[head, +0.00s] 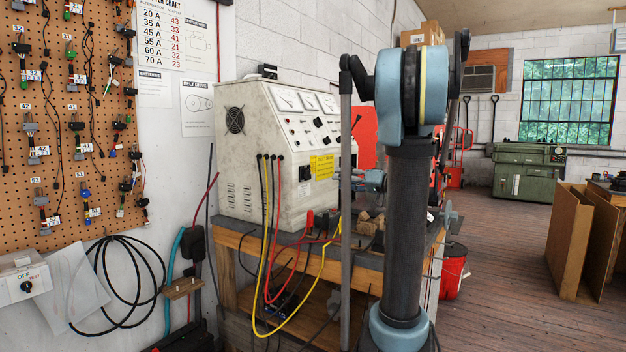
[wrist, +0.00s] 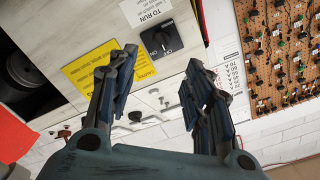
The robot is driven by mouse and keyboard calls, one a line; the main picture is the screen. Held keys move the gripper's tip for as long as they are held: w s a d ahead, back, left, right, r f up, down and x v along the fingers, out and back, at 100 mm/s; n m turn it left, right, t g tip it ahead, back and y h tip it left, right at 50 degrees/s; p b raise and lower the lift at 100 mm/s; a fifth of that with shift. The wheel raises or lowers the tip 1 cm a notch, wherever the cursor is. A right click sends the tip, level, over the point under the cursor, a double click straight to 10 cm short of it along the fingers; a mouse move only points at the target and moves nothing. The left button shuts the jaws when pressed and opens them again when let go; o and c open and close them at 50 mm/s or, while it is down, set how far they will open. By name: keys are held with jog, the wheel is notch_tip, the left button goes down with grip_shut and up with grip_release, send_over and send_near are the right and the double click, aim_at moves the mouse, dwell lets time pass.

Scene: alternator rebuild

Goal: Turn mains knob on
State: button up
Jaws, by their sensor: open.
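The mains knob (wrist: 162,39) is a round black knob on a square black plate with white lettering, on a pale panel in the wrist view. A white pointer line shows on it; I cannot tell its setting for sure. My gripper (wrist: 160,74) is open and empty, its two blue fingers spread below the knob in the picture, apart from it. In the head view the pale test bench cabinet (head: 262,150) has a yellow label (head: 321,166); my upright arm hides part of its right side.
A yellow label (wrist: 98,75) and a white "TO RUN" label (wrist: 146,11) lie beside the knob. Yellow, red and black cables hang before the wooden bench (head: 262,248). A pegboard (head: 62,150) and a small switch box (head: 24,278) are at left.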

aim_at(308, 175)
jog(key=x, duration=1.3)
jog(key=shift+a, duration=0.15)
jog(key=c, duration=1.1)
